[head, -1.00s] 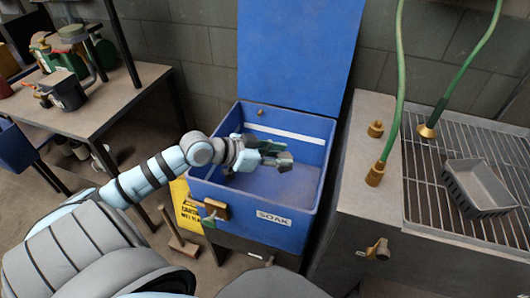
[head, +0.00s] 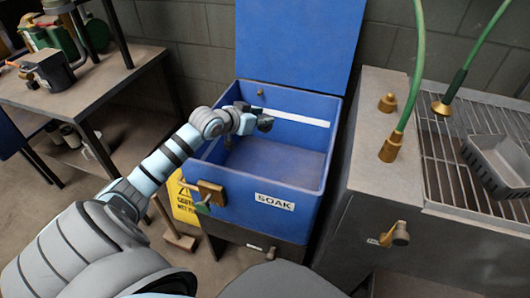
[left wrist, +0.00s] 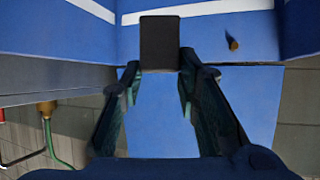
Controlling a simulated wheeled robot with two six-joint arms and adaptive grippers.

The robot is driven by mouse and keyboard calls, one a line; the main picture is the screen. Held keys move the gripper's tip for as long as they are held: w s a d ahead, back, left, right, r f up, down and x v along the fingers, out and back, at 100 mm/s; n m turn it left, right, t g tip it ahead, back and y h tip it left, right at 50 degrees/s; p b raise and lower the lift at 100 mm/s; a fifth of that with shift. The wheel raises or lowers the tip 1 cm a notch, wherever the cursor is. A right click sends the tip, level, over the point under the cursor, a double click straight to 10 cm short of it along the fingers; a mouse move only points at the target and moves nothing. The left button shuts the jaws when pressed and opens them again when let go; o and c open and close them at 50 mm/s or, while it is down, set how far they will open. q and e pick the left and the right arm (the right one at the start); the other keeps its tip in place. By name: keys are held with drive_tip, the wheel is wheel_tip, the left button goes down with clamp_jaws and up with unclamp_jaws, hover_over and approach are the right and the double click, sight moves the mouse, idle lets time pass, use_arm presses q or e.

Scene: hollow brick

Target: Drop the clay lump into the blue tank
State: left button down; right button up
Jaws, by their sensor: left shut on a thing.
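The clay lump shows as a dark grey block (left wrist: 160,42) between the fingertips in the left wrist view, and as a small dark lump (head: 265,123) in the head view. My left gripper (head: 254,119) is shut on it; the green fingers (left wrist: 160,75) show in the left wrist view. The blue tank (head: 270,200), labelled SOAK, stands open with its lid (head: 297,40) raised at the back. The gripper and lump appear over the back left part of the tank's opening. The tank's visible floor is bare. My right gripper is not in view.
A grey bench with a metal grate (head: 450,165), brass fittings, green hoses and a grey tray (head: 497,165) stands right of the tank. A cluttered workbench (head: 95,85) is at left. A yellow caution sign (head: 184,203) stands by the tank's left side.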

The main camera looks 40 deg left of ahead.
use_arm(q)
drive_tip(key=shift+r, duration=0.15)
drive_tip(key=c, duration=1.1)
unclamp_jaws()
drive_tip(key=shift+s, duration=0.1)
drive_tip(key=v, duration=0.7)
drive_tip(key=shift+s+r, duration=0.1)
